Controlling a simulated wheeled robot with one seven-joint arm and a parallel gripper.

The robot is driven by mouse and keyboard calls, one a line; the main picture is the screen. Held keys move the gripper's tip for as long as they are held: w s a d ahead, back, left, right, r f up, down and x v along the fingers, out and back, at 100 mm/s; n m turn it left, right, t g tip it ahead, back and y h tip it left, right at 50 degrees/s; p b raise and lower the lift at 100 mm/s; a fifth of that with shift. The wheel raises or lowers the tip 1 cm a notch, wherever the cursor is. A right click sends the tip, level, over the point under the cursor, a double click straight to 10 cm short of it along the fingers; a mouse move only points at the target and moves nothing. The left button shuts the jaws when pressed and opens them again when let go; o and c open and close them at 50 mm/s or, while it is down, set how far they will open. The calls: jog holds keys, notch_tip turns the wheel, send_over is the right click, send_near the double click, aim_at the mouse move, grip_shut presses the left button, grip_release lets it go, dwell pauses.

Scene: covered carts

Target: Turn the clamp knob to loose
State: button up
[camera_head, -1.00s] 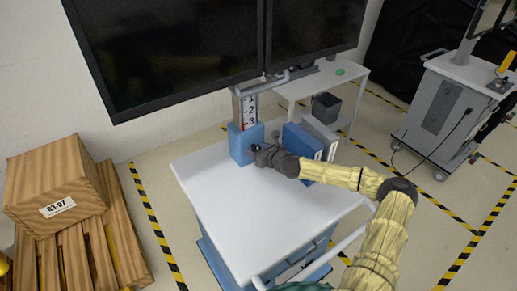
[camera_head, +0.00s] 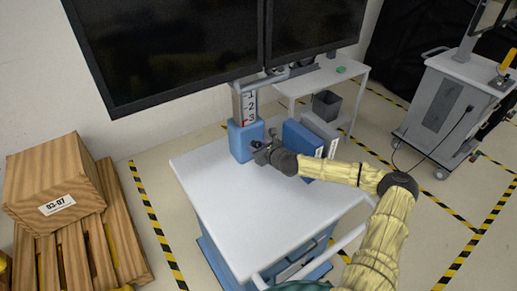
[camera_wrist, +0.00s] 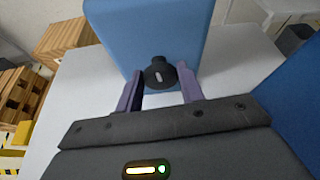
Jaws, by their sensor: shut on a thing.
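The clamp knob (camera_wrist: 160,76) is a dark round knob with a pale, roughly upright mark on its face. It sits low on the blue clamp block (camera_wrist: 158,35), which also shows in the head view (camera_head: 240,147) at the foot of the scaled column (camera_head: 249,107). My gripper (camera_wrist: 160,88) is shut on the knob, one finger on each side. In the head view, my gripper (camera_head: 262,153) reaches the block from the right and hides the knob. Finger contact is hard to see.
Two dark monitors (camera_head: 165,45) hang above the white cart top (camera_head: 235,205). A blue binder (camera_head: 300,140) stands just right of my gripper. A wooden crate (camera_head: 50,180) lies left of the cart. The front of the cart top is clear.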

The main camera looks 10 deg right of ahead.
jog(key=n+t+h+b, duration=0.1)
jog(key=n+b, duration=0.2)
jog(key=b, duration=0.1)
jog(key=n+t+h+b, duration=0.1)
jog(key=n+b, duration=0.2)
jog(key=b, duration=0.1)
jog(key=a+f+n+t+h+b, duration=0.1)
jog(key=n+h+b, duration=0.1)
jog(key=b, duration=0.3)
jog(key=shift+s+n, duration=0.2)
jog(key=shift+n, duration=0.2)
jog(key=n+t+b, duration=0.1)
jog(key=n+b, duration=0.1)
jog(key=b, duration=0.2)
jog(key=f+n+t+b, duration=0.1)
jog(key=n+b, duration=0.2)
jog(key=b, duration=0.2)
jog(key=shift+n+t+h, duration=0.3)
jog(key=shift+t, duration=0.1)
jog(key=n+t+b, duration=0.1)
jog(key=n+b, duration=0.2)
jog(key=b, duration=0.1)
jog(key=shift+d+r+n+t+y+b, duration=0.15)
jog(key=shift+n+t+y+b, duration=0.25)
jog(key=shift+n+b, duration=0.55)
jog(key=o, duration=1)
jog(key=shift+c, duration=0.2)
jog(key=shift+r, duration=0.1)
